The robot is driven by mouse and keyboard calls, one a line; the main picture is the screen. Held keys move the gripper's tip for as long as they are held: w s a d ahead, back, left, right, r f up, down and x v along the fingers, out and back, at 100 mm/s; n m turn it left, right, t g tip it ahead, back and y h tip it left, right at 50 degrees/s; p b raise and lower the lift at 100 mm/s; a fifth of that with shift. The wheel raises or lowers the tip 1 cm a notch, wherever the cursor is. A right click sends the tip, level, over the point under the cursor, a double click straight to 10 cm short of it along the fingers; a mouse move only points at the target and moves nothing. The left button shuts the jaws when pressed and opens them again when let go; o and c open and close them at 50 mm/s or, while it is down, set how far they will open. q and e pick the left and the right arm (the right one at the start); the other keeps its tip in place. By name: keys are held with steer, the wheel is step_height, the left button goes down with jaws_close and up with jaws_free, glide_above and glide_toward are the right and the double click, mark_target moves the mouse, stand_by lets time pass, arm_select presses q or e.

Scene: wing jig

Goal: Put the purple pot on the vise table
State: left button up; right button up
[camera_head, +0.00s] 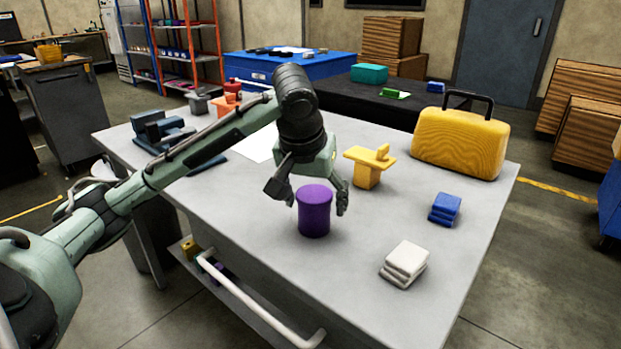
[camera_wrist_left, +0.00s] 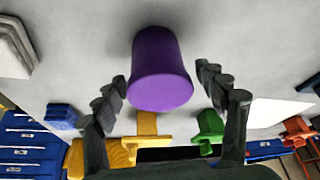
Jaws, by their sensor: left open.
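The purple pot (camera_head: 314,212) stands upright on the light grey table (camera_head: 250,215), near its front edge. My left gripper (camera_head: 309,194) is open just above and behind the pot, with one finger on either side of it. In the left wrist view the pot (camera_wrist_left: 162,70) lies between the two spread fingers (camera_wrist_left: 162,78), with gaps on both sides. A dark blue vise-like tool (camera_head: 160,130) sits at the far left of this grey table. My right gripper is not in view.
A yellow T-shaped block (camera_head: 369,168) stands right behind the gripper. A yellow case (camera_head: 460,143), blue blocks (camera_head: 445,208) and white blocks (camera_head: 405,264) are to the right. A dark cabinet (camera_head: 68,105) with an orange-yellow object on top stands at far left.

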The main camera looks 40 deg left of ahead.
arm_select(q)
steer(key=v, duration=0.7)
steer(key=shift+r, duration=0.15)
steer(key=shift+v, duration=1)
